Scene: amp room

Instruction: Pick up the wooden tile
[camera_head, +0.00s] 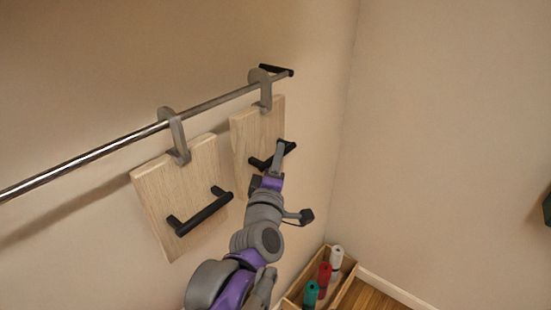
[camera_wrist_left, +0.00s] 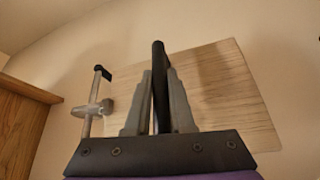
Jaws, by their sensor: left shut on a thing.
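Two pale wooden tiles with black bar handles hang by grey hooks from a metal rail (camera_head: 120,140) on the wall. The right-hand wooden tile (camera_head: 250,130) is farther along the rail, near its end; it also shows in the left wrist view (camera_wrist_left: 225,80). My left gripper (camera_head: 276,158) is shut on this tile's black handle (camera_wrist_left: 159,75), with one finger on each side of the bar. The tile's grey hook (camera_head: 262,92) is still over the rail. The left-hand wooden tile (camera_head: 165,190) hangs nearer, untouched. My right gripper is not in view.
A wooden box (camera_head: 345,283) with green, red and white rolls stands low by the wall corner. The rail ends in a black cap (camera_head: 277,70). The wall is close behind the tiles.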

